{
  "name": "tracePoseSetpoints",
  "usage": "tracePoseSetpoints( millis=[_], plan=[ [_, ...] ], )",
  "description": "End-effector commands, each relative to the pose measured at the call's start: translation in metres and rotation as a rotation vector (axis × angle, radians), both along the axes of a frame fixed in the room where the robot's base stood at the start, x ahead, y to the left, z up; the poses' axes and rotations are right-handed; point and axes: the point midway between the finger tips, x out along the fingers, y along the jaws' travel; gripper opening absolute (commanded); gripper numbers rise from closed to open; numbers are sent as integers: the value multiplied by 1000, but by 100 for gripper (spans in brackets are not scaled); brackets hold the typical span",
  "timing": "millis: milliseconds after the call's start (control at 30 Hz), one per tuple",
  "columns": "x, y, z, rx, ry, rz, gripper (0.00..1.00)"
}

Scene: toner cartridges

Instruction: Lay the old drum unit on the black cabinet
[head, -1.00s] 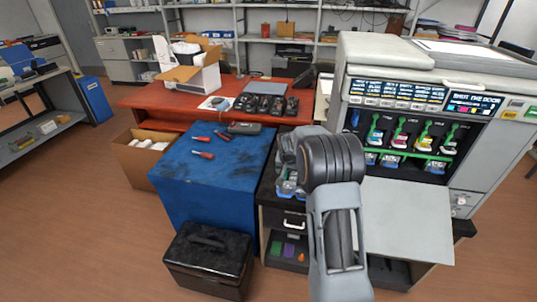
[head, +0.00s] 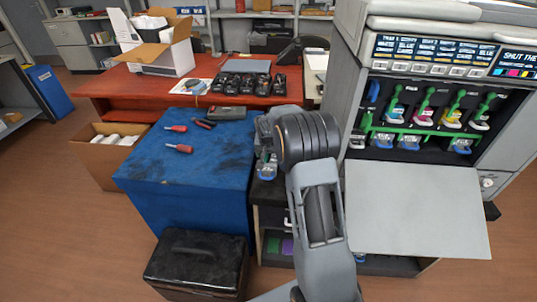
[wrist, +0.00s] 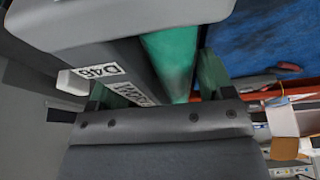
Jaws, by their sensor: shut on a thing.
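My gripper (wrist: 155,82) is shut on the old drum unit (wrist: 170,55), a grey body with a green cylinder and white labels, one reading D46. In the head view my wrist hides most of the fingers and the drum unit. The black cabinet (head: 268,220) stands between the blue cabinet and the printer. My gripper is over or near its top; the gap between drum unit and cabinet top cannot be told.
The blue cabinet (head: 190,165) at left carries red-handled screwdrivers (head: 178,148) and a dark grey item (head: 227,113). A black toolbox (head: 198,262) stands in front. The open printer (head: 435,75) with its lowered door (head: 415,210) is close on the right. A red desk (head: 130,88) is behind.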

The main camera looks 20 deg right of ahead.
Motion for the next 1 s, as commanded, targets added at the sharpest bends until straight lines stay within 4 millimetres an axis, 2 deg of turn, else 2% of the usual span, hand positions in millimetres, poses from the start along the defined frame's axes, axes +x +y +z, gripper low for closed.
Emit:
tracePoseSetpoints(
  millis=[267, 600, 1000],
  plan=[
    [0, -1, -17, -1, -3, -1, 15],
    [0, -2, -49, -2, -2, -2, 15],
    [0, -3, -55, -1, -4, -3, 15]
  ],
)
